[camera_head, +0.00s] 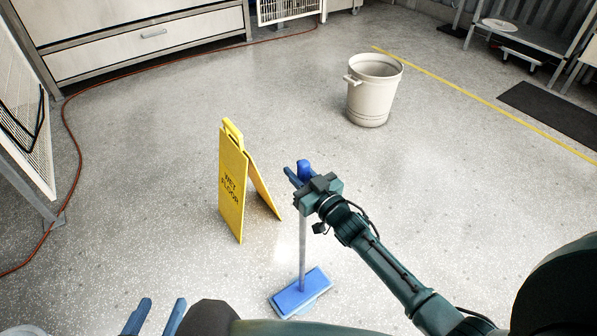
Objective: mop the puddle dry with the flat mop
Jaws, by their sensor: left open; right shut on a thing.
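The flat mop has a blue head (300,291) that appears to rest on the speckled floor at the lower middle, and a grey pole (302,240) rising from it. My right gripper (300,176) is shut on the mop's handle near its top, where a blue grip end shows. The handle stands nearly upright. My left gripper (154,317) is open and empty at the bottom left edge, its two fingers apart. A puddle has no clear outline here; a paler sheen lies on the floor between the mop and the wet floor sign.
A yellow wet floor sign (233,190) stands just left of the mop. A beige bin (374,90) stands farther back right. An orange cable (72,140) runs along the left. A dark mat (553,113) lies at right. Open floor lies between.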

